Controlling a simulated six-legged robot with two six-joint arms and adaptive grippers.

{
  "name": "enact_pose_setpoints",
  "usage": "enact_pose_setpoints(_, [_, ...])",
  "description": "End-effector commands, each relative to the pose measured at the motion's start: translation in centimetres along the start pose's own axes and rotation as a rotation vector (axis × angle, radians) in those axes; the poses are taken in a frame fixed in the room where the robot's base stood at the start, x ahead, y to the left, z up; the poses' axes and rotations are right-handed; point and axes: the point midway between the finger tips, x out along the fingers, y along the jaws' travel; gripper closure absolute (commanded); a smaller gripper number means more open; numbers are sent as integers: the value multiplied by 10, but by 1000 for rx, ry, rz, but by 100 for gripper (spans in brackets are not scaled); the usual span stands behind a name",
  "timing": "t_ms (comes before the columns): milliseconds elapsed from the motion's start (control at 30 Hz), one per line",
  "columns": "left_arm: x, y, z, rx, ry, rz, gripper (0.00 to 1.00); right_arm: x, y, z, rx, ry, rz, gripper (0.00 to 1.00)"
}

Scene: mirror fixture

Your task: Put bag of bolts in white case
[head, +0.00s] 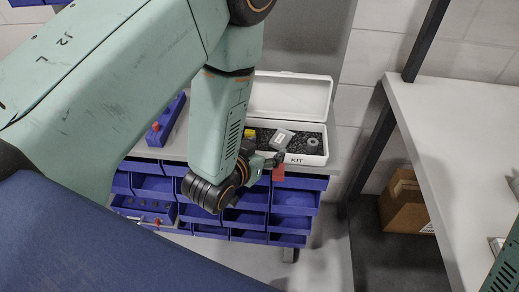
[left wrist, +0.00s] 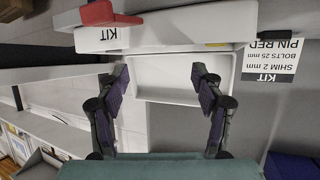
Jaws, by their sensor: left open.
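The white case (head: 322,151) stands open on the bench in the head view, its lid raised at the back. It is marked KIT and has a dark lining. A grey packet with a pale label (head: 283,138) lies inside, perhaps the bag of bolts; I cannot tell its contents. A yellow piece (head: 249,134) and a grey round piece (head: 312,142) also lie inside. My left gripper (head: 268,160) is at the case's front edge, partly hidden by my arm. In the left wrist view its fingers (left wrist: 160,76) are apart with nothing held between them. My right gripper is out of view.
Blue bins (head: 293,205) hang below the bench front. A blue holder with a red knob (head: 165,122) stands left of the case. A red piece (head: 278,173) is at the case front. A white table (head: 440,130) stands right, a cardboard box (head: 405,205) below it.

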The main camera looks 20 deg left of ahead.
Motion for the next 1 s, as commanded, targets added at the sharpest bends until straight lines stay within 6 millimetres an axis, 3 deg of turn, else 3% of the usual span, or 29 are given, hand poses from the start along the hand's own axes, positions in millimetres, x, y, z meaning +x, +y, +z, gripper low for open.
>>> enact_pose_setpoints(200, [-24,0,0,0,-1,0,33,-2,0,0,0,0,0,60])
enact_pose_setpoints(467, [-28,0,0,-1,-1,0,33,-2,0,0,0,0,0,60])
enact_pose_setpoints(567, [-31,-3,14,-6,-48,-9,33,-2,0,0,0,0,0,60])
enact_pose_setpoints(667, [-42,-10,56,-22,-194,-32,33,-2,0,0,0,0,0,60])
enact_pose_setpoints(767, [-67,-18,117,-47,-417,-58,33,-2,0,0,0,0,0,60])
enact_pose_setpoints(900, [-121,-22,194,-86,-733,-79,33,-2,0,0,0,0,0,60])
enact_pose_setpoints(1000, [-160,-21,230,-110,-913,-82,33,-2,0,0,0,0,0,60])
